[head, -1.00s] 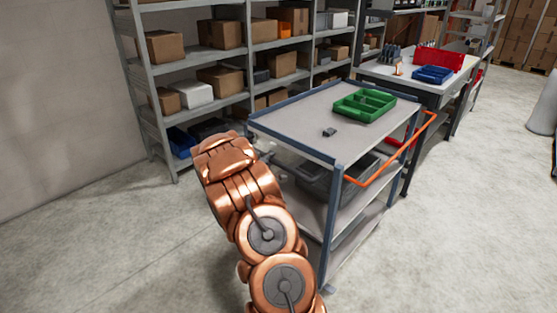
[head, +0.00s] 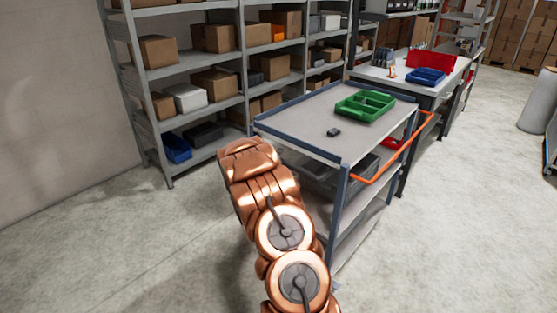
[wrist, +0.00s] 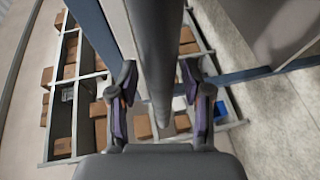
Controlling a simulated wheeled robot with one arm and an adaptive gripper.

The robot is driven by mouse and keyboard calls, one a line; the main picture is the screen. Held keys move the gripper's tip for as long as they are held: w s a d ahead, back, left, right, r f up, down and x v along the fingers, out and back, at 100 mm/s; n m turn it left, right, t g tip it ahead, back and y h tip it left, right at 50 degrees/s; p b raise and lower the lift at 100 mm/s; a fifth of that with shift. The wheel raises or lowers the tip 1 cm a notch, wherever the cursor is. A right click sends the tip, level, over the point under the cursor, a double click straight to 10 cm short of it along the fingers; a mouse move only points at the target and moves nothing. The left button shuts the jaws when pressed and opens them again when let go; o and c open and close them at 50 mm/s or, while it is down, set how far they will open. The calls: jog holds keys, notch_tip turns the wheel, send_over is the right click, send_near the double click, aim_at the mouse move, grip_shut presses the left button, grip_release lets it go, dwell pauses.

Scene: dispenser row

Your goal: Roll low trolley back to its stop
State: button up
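The grey trolley (head: 300,125) has a flat top, lower shelves and blue-grey edges and posts, with an orange handle (head: 395,158) on its right end. My arm reaches to its near left end in the head view and hides my gripper there. In the wrist view, my gripper's (wrist: 160,80) two fingers stand apart on either side of a dark round bar (wrist: 160,50). Whether the fingers touch the bar is unclear. Blue trolley framing (wrist: 245,75) shows beside it. The stop is not clearly seen.
A green divided tray (head: 364,106) and a small dark block (head: 333,132) lie on the trolley top. Shelving (head: 155,90) with boxes stands behind. A workbench (head: 385,72) with blue and red bins stands beyond the trolley. Floor is open at left and right.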

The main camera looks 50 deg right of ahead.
jog(key=shift+a, duration=0.15)
jog(key=v, duration=1.1)
jog(key=shift+a, duration=0.3)
jog(key=shift+s+r, duration=0.1)
jog(key=shift+r, duration=0.1)
